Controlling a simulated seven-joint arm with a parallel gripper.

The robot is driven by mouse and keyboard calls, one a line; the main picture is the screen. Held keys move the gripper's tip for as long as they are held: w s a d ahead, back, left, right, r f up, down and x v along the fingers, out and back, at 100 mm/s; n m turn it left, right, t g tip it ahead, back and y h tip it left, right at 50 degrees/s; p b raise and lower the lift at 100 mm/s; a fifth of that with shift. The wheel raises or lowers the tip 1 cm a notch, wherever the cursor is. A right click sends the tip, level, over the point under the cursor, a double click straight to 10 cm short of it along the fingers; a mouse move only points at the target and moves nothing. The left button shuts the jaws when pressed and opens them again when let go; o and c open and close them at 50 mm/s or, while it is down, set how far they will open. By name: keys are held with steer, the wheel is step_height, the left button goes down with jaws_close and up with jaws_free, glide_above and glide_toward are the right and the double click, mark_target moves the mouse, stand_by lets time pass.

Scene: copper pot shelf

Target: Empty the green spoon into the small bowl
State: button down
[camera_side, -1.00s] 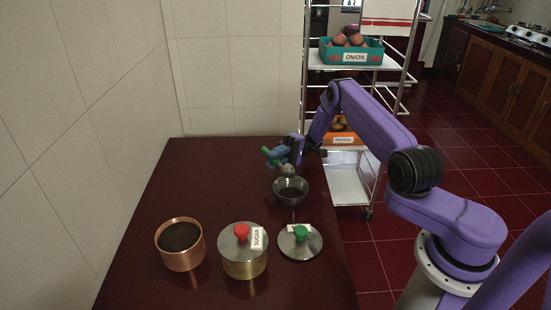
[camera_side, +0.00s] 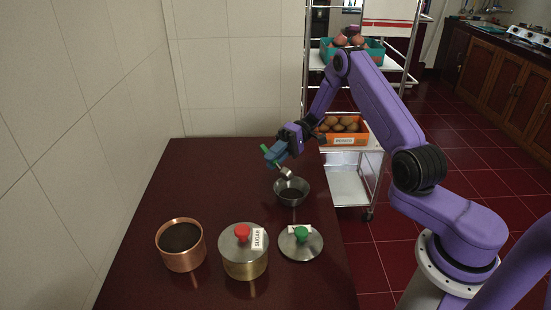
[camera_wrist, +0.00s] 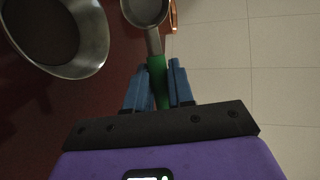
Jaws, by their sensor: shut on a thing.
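My gripper (camera_side: 275,155) is shut on the green handle of the spoon, whose metal head (camera_side: 286,172) hangs just above the back of the small bowl and appears tilted. In the wrist view the green handle (camera_wrist: 157,72) lies between the blue fingers (camera_wrist: 158,84), and the grey spoon head (camera_wrist: 146,10) is cut by the top edge. I cannot tell whether anything is in the spoon. The small metal bowl (camera_side: 303,199) stands upright on the table with something dark inside. It also shows in the wrist view (camera_wrist: 93,48), left of the spoon.
A copper pot (camera_side: 181,255) with dark contents stands front left on the dark red table (camera_side: 215,165). A lidded pot labelled SUGAR (camera_side: 245,265) and a loose lid with a green knob (camera_side: 301,247) stand nearer the front. The table's back left is clear.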

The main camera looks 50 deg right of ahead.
steer(key=h, duration=0.3)
steer(key=shift+a+r, duration=0.3)
steer(key=shift+a, duration=0.1)
steer(key=a+r+h, duration=0.3)
steer(key=a+h, duration=0.3)
steer(key=h, duration=0.6)
steer(key=shift+r+t, duration=0.3)
steer(key=shift+r, duration=0.1)
steer(key=shift+s, duration=0.1)
step_height(320, 180, up, 6)
stand_by(0.6)
